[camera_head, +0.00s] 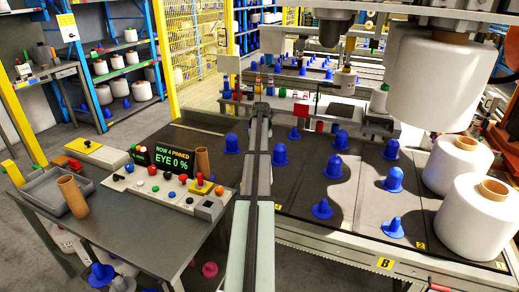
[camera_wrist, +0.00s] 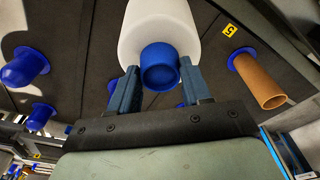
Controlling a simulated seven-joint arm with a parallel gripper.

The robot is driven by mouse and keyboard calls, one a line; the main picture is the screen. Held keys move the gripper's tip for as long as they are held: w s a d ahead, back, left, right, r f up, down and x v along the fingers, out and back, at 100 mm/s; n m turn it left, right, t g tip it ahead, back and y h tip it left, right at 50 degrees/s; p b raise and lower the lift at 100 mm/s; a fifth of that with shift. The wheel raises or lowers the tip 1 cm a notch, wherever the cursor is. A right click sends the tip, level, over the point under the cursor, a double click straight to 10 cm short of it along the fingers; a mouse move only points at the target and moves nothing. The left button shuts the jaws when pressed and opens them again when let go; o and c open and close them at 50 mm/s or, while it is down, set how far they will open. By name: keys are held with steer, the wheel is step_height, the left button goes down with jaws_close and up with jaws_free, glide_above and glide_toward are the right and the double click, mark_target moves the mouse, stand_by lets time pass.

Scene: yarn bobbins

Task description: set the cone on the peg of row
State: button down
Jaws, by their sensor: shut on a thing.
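In the wrist view, my gripper (camera_wrist: 160,82) has its two dark blue fingers on either side of the round blue end of a white cone (camera_wrist: 160,22). It is shut on that blue end, and the cone's white body extends beyond the fingertips. Blue pegs with round bases (camera_wrist: 22,67) stand on the dark floor around it. A brown tube (camera_wrist: 258,82) sits on a blue base near a yellow label 5. In the head view, several blue pegs (camera_head: 323,209) stand in rows on the dark panels. I cannot clearly make out my gripper in the head view.
White bobbins with brown cores (camera_head: 482,225) stand at the right edge, and a large white one (camera_head: 430,85) shows above them. A console (camera_head: 165,190) with buttons and a display reading "ROW 4 PINNED, EYE 0 %" stands at the left, beside a grey tray (camera_head: 45,195).

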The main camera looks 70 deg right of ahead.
steer(key=shift+f, duration=0.2)
stand_by(0.3)
step_height(320, 180, down, 7)
stand_by(1.2)
steer(key=shift+f, duration=0.3)
stand_by(0.5)
steer(key=shift+c, duration=2.1)
jaws_free()
steer(key=r, duration=0.4)
steer(key=a+r, duration=0.1)
steer(key=r, duration=0.4)
steer(key=s+r, duration=0.1)
steer(key=r, duration=0.3)
steer(key=shift+a+r, duration=0.15)
steer(key=shift+r, duration=0.2)
